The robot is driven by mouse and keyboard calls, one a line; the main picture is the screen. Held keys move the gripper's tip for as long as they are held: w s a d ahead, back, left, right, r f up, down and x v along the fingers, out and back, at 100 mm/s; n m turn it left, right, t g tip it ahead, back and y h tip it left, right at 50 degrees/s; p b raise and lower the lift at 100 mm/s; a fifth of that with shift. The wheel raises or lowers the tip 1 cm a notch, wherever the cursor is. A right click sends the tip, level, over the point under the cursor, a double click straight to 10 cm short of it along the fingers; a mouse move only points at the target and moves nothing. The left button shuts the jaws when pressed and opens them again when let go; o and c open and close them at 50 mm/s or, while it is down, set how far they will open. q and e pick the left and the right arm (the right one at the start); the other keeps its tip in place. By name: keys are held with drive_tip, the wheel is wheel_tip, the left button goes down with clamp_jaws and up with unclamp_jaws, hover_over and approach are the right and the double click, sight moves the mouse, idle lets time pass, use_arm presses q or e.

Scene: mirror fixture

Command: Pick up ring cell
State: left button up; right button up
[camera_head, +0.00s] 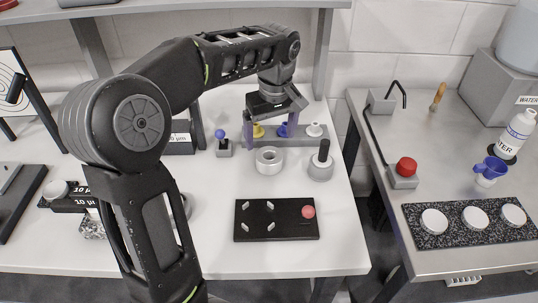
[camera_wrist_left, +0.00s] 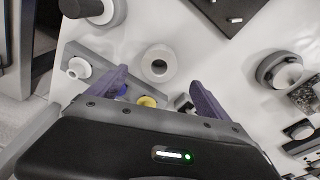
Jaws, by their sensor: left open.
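The ring cell seems to be the short pale grey ring (camera_head: 269,166) with a round hole, lying flat on the white table in front of a grey rack. It also shows in the left wrist view (camera_wrist_left: 147,69), just beyond and between the fingertips. My left gripper (camera_head: 272,128) has two purple fingers spread apart, with nothing between them. It hangs above the table, over the rack and behind the ring. In the left wrist view my left gripper (camera_wrist_left: 158,77) is also open and apart from the ring. My right gripper is not in view.
The grey rack (camera_head: 303,139) holds yellow, blue and white pieces. A grey cylinder with a black post (camera_head: 321,171) stands right of the ring. A blue ball on a small stand (camera_head: 222,147) is left. A black plate with pegs (camera_head: 277,232) lies in front. A steel table (camera_head: 385,130) is at right.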

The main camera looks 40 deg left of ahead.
sight(270, 153)
use_arm(q)
drive_tip(key=shift+w+a+f, duration=0.1)
drive_tip(key=shift+a+f, duration=0.05)
drive_tip(key=shift+f, duration=1.15)
drive_tip(key=shift+w+a+f+p, duration=0.15)
drive_tip(key=shift+f+p, duration=0.2)
drive_tip(key=shift+f, duration=0.95)
drive_tip(key=shift+w+a+f+p, duration=0.1)
drive_tip(key=shift+f+p, duration=0.25)
drive_tip(key=shift+f, duration=0.95)
drive_tip(key=shift+c, duration=0.2)
drive_tip(key=c, duration=1.7)
drive_tip(key=shift+r, duration=0.2)
wheel_tip(270, 153, up, 10)
drive_tip(key=shift+f+b, duration=0.1)
drive_tip(key=shift+b, duration=0.35)
